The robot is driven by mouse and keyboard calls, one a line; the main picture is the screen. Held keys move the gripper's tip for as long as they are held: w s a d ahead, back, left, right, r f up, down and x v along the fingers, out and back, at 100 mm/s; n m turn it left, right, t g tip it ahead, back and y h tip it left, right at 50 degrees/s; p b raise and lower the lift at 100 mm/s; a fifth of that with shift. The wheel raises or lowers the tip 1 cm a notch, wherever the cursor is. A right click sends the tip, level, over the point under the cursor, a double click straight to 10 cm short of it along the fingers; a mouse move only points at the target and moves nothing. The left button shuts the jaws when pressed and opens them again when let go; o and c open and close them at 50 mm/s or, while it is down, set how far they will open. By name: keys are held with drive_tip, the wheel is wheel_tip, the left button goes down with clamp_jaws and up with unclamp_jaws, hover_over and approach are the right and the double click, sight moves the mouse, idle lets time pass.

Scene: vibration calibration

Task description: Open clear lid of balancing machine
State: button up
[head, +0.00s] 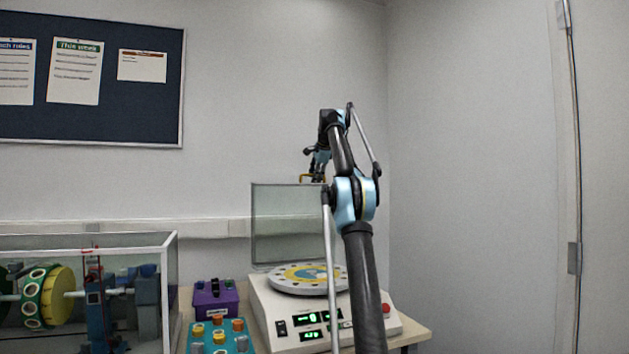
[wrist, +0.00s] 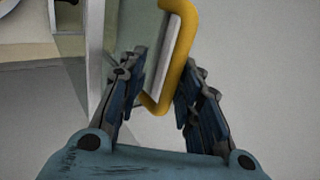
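The balancing machine (head: 262,302) is a white box with green displays and a round disc (head: 305,279) on top. Its clear lid (head: 285,225) stands upright behind the disc. A yellow handle (head: 304,177) shows at the lid's top edge. My gripper (head: 317,172) is at this handle, high above the machine. In the wrist view, the yellow handle (wrist: 187,50) lies partly between the spread fingers of my gripper (wrist: 165,78), with gaps visible beside it. Part of the lid and machine is hidden behind my arm.
A purple box (head: 214,300) and a teal tray (head: 232,343) with several small parts sit left of the machine. A glass-walled case (head: 170,290) with a wheel rig is further left. The wall is close behind; the table (head: 418,332) ends just to the right.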

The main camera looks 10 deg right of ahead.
drive_tip(key=shift+r, duration=0.1)
drive_tip(key=shift+v, duration=1.35)
drive_tip(key=shift+s, duration=0.15)
drive_tip(key=s+d, duration=0.2)
drive_tip(key=s, duration=0.9)
drive_tip(key=shift+s+d, duration=0.2)
drive_tip(key=shift+d, duration=0.2)
drive_tip(key=s+a+f+n+g+h, duration=0.1)
drive_tip(key=s+f+n, duration=0.6)
drive_tip(key=s+f, duration=2)
drive_tip(key=s+a+f+n+g, duration=0.1)
drive_tip(key=s+f+n+g, duration=0.3)
drive_tip(key=s+f, duration=2.3)
wheel_tip(320, 180, down, 4)
drive_tip(key=n, duration=0.4)
drive_tip(key=shift+s+f+n+h, duration=0.2)
drive_tip(key=shift+s+n+h, duration=0.1)
drive_tip(key=shift+h, duration=0.1)
